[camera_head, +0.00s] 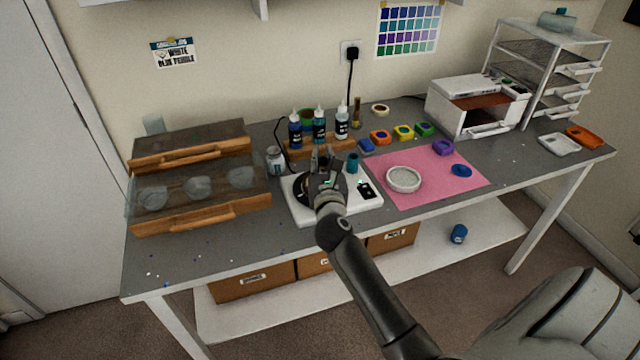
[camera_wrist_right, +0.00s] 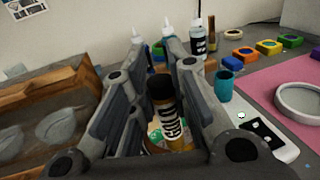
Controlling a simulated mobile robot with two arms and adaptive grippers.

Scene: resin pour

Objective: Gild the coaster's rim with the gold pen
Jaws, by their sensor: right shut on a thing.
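A round white dish-like piece (camera_head: 403,191), which looks like the coaster, lies on the pink mat (camera_head: 455,190); its raised rim also shows at the right of the wrist view (camera_wrist_right: 303,112). My right gripper (camera_head: 323,158) is over the white device left of the mat, apart from the coaster. In the wrist view its fingers (camera_wrist_right: 165,112) are shut on a gold cylinder (camera_wrist_right: 172,122) with a dark top and a black-and-white label, which looks like the gold pen. The cylinder's lower end is hidden. My left gripper is not in view.
The white device (camera_head: 360,205) is under my right gripper. A teal cup (camera_head: 352,164) stands on its far side. Dropper bottles (camera_head: 319,127) stand in a wooden rack behind. A wooden case (camera_head: 187,209) is at left. Small coloured pots (camera_head: 403,132) line the mat's back.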

